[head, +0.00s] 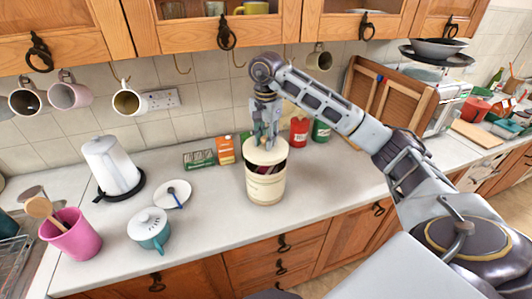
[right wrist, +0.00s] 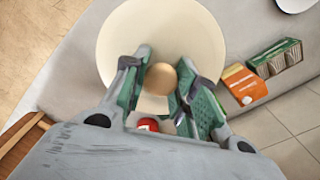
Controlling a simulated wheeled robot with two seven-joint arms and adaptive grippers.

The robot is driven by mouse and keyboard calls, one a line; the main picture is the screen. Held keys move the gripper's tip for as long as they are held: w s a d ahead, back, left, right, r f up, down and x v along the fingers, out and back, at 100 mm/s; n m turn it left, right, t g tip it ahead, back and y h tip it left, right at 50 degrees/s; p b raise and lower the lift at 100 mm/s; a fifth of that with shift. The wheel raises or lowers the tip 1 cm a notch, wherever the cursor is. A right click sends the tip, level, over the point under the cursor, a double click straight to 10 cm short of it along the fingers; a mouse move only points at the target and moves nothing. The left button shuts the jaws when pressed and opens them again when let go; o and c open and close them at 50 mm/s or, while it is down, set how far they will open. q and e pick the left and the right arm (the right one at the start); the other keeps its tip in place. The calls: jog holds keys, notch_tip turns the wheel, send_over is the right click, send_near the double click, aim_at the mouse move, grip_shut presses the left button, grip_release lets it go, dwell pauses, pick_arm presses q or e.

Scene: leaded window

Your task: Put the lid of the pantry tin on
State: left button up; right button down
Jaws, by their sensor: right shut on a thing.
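The cream pantry tin (head: 265,190) stands upright on the worktop, in the middle of the head view. Its cream lid (head: 261,153) is just above the tin's mouth, with a dark gap below it where some contents show. My right gripper (head: 264,140) comes down from above and is shut on the lid's knob. In the right wrist view the lid (right wrist: 125,50) is a wide pale disc. Its round wooden knob (right wrist: 160,79) sits between the fingers of the gripper (right wrist: 162,85). The lid hides most of the tin's opening. My left gripper is not in view.
Green (head: 199,159) and orange (head: 225,149) boxes stand left of the tin. Red (head: 299,131) and green (head: 321,130) canisters stand behind it to the right. A teal sugar pot (head: 150,232), saucer (head: 172,194) and kettle (head: 111,165) are further left. The worktop in front is clear.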

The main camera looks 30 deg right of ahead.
jog(key=shift+f, duration=0.75)
jog(key=shift+f, duration=0.1)
jog(key=shift+f+p, duration=0.45)
jog(key=shift+f, duration=1.5)
jog(key=shift+f, duration=0.1)
jog(key=c, duration=1.1)
grip_release()
jog(key=shift+c, duration=0.2)
jog(key=shift+r+b, duration=0.5)
jog(key=shift+r, duration=3.15)
jog(key=shift+r+p, duration=0.35)
jog(key=shift+r, duration=2.1)
